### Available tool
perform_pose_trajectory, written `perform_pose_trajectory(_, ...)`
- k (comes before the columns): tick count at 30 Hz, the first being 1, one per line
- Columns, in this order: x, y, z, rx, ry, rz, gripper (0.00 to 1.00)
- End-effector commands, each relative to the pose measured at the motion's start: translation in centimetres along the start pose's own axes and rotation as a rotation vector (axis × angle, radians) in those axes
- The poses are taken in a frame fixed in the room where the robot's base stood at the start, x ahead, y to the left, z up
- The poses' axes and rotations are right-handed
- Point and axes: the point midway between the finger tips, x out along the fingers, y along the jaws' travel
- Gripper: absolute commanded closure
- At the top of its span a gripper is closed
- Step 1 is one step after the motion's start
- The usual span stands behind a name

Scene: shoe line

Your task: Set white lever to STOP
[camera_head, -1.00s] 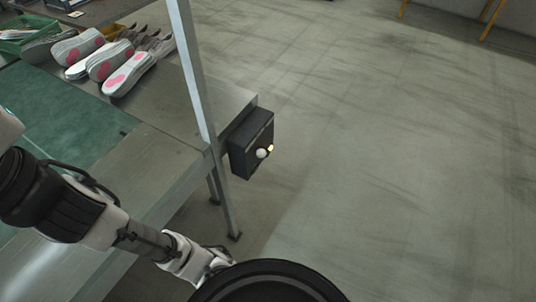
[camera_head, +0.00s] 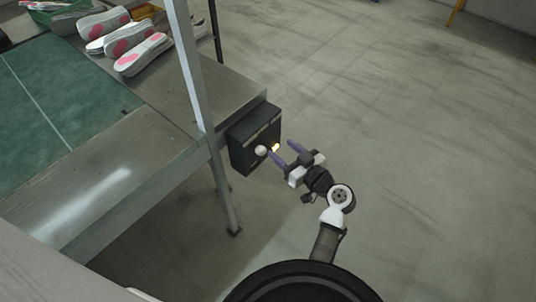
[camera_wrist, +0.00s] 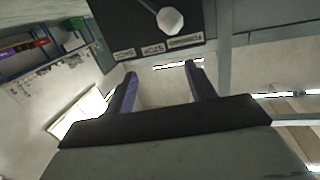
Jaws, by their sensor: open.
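The white lever has a round white knob (camera_head: 261,151) and sits on the front face of a black control box (camera_head: 246,160) at the table's end. The STOP label (camera_wrist: 153,48) is the middle one of the row, and the text is upside down. My gripper (camera_head: 282,149) is open and empty, with its purple fingers pointing at the box. It is close to the knob, but the knob is not between the fingers (camera_wrist: 160,70).
A metal post (camera_head: 190,75) stands just left of the box. The steel table (camera_head: 110,160) carries a green mat (camera_head: 50,115) and several shoes (camera_head: 140,55). The floor (camera_head: 400,130) to the right is clear.

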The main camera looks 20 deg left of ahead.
Motion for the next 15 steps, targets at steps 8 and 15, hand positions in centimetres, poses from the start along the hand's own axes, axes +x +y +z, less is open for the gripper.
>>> perform_pose_trajectory(8, -6.7, -1.2, 5.6, 0.036, 0.075, -0.084, 0.45)
perform_pose_trajectory(15, -4.4, -1.5, 5.2, 0.034, 0.082, -0.091, 0.45)
